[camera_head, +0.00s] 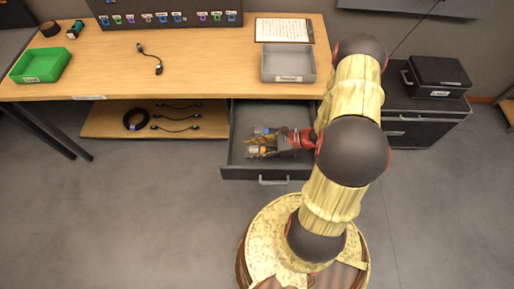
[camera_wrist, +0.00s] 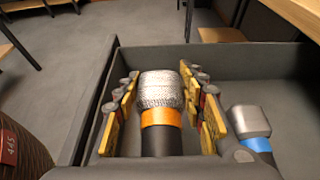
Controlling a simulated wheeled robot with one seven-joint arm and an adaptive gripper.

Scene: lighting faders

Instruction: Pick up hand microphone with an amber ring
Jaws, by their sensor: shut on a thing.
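The hand microphone with an amber ring (camera_wrist: 161,118) is between my gripper's fingers in the wrist view. It has a silver mesh head, an orange-amber band and a dark body. My gripper (camera_wrist: 162,100) is shut on it, with yellow-padded fingers on both sides, inside the open drawer. In the head view my gripper (camera_head: 268,142) reaches into the grey drawer (camera_head: 237,158) from the right. A second microphone with a blue ring (camera_wrist: 255,130) lies to the right of the gripper in the wrist view. The lower part of the held microphone is hidden by the gripper.
The drawer's walls stand close around my gripper. The wooden desk (camera_head: 200,60) above carries a green tray (camera_head: 40,66), a grey tray (camera_head: 288,64), a cable (camera_head: 150,58) and a sheet of paper (camera_head: 284,30). A black case (camera_head: 437,76) sits on the cabinet at right.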

